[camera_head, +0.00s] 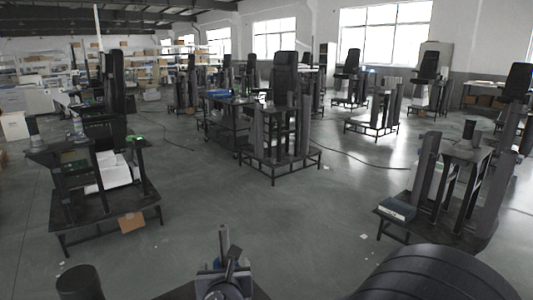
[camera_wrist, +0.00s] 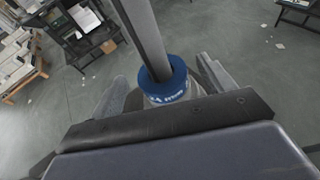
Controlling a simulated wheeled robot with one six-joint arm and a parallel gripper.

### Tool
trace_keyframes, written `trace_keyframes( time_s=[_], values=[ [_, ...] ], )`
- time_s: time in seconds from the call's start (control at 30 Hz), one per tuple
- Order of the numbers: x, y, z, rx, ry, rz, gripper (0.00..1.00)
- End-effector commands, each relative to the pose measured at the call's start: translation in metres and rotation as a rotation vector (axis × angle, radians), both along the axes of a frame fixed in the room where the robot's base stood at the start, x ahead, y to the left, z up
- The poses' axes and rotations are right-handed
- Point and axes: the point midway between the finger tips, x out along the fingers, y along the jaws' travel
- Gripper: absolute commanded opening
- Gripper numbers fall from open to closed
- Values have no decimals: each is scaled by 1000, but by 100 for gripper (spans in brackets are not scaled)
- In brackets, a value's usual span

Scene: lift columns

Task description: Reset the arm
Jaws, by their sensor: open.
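My gripper (camera_wrist: 161,72) shows in the wrist view as two grey fingers spread apart beyond a wide dark bar. It is open, and no loose object shows held in it. A dark post with a blue lettered ring, which looks like part of my own body, stands in line with the gap between the fingers. In the head view, part of my arm (camera_head: 224,275) shows at the bottom centre, low and close to my body. The gripper cannot be made out clearly there.
A dark workstation (camera_head: 100,205) stands at left, another (camera_head: 281,150) at centre, and one with a box (camera_head: 397,209) at right. Thin cables (camera_head: 350,160) lie on the floor. The grey floor (camera_head: 270,215) ahead is mostly clear.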

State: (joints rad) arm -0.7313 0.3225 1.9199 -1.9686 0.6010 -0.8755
Motion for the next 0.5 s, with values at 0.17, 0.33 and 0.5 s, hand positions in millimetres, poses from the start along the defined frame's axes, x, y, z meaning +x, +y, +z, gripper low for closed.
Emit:
trace_keyframes(
  time_s=[0.17,0.33,0.5],
  values=[
    [26,3,-3,0,0,-1,77],
    [24,3,16,-1,0,1,77],
    [24,3,31,-1,1,1,77]
  ],
)
